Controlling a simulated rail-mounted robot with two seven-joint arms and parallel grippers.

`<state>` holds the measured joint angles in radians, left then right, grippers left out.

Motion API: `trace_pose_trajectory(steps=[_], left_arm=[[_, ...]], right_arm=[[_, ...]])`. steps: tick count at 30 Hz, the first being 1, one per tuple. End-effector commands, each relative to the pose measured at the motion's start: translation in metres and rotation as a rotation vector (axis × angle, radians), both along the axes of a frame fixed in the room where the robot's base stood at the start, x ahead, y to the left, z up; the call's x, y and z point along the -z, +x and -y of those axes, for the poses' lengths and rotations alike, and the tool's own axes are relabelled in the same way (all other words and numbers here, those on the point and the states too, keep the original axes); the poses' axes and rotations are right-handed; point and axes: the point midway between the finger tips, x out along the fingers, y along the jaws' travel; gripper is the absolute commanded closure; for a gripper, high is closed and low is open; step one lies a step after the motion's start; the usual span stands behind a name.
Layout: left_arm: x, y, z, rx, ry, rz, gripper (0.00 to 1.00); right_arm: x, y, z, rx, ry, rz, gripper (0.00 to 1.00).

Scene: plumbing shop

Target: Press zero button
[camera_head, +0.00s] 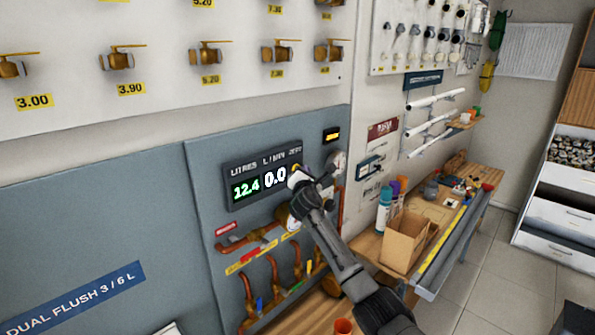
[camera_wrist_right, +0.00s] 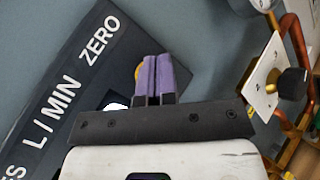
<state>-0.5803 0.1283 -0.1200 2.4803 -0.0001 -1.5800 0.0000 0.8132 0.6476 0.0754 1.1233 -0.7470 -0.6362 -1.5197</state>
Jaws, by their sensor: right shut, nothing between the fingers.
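The dark display panel (camera_head: 232,165) on the blue-grey wall board is labelled LITRES, L/MIN and ZERO. Its green readout (camera_head: 246,188) shows 12.4 and its white readout (camera_head: 275,177) shows 0.0. My right gripper (camera_head: 296,170) is at the panel's right end, below the word ZERO, and covers that spot. In the right wrist view its purple fingers (camera_wrist_right: 152,78) are shut with nothing between them. A sliver of the yellow zero button (camera_wrist_right: 138,71) shows beside the fingers, the rest hidden behind them. I cannot tell whether they touch it. My left gripper is not in view.
A white plate with a black knob (camera_wrist_right: 291,84) and copper pipes (camera_wrist_right: 299,45) lie right of the fingers in the wrist view. A bench with a cardboard box (camera_head: 404,240) stands at right.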

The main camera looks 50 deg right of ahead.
Motion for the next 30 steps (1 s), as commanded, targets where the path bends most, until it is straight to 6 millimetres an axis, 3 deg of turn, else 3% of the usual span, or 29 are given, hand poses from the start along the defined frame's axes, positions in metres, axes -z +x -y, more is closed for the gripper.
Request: trace_pose_trajectory(steps=[30], left_arm=[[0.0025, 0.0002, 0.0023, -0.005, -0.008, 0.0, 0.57]], right_arm=[[-0.0001, 0.0091, 0.0013, 0.0, 0.0, 0.0, 1.0]])
